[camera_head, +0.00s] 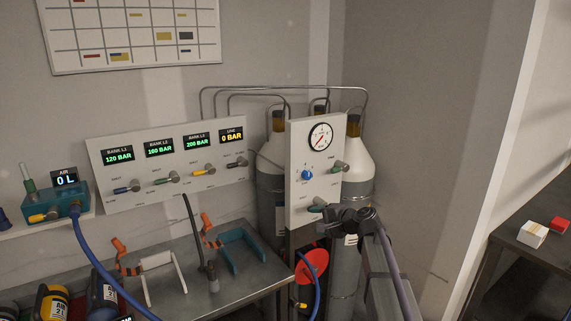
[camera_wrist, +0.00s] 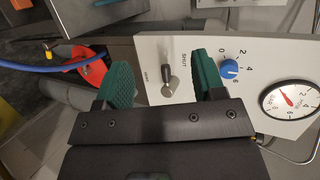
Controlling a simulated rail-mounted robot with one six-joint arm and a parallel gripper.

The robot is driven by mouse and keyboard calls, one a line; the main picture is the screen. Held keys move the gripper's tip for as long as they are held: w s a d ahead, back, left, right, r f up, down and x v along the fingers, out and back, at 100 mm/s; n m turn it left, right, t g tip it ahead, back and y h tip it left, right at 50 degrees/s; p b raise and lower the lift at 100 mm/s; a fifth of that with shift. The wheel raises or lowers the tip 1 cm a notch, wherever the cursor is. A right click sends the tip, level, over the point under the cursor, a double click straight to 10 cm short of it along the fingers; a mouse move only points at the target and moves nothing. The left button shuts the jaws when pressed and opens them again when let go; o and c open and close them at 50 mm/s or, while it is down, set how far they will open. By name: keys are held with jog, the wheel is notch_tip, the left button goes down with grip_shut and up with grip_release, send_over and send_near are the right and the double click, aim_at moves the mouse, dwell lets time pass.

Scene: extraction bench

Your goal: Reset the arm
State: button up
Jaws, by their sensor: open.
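My gripper (camera_wrist: 165,80) shows in the wrist view with its two green fingers spread apart. A small grey lever with a dark end (camera_wrist: 168,88), by the word SHUT, stands between the fingers in that picture. I see no finger pressing on it, but the depth gap is hard to judge. The lever is on a white regulator panel (camera_wrist: 240,50) with a blue knob (camera_wrist: 231,69) and a round gauge (camera_wrist: 290,102). In the head view my arm reaches in from the lower right to the lower part of the white panel (camera_head: 299,140).
Gas cylinders (camera_head: 355,160) stand behind the panel. A bank panel (camera_head: 112,181) with several displays and levers is on the wall. A metal bench (camera_head: 245,283) carries clamp-like stands. A blue hose (camera_head: 98,262) and a red disc (camera_head: 312,265) are nearby. A dark table (camera_head: 530,238) is at right.

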jog(key=s+f+n+g+h, duration=0.3)
jog(key=s, duration=0.8)
jog(key=s+f+n+g+h, duration=0.3)
jog(key=s+f, duration=0.1)
jog(key=s, duration=0.7)
jog(key=s+f+n+g+h, duration=0.3)
jog(key=s, duration=0.8)
jog(key=shift+f+n+g, duration=0.35)
jog(key=shift+n+g, duration=0.05)
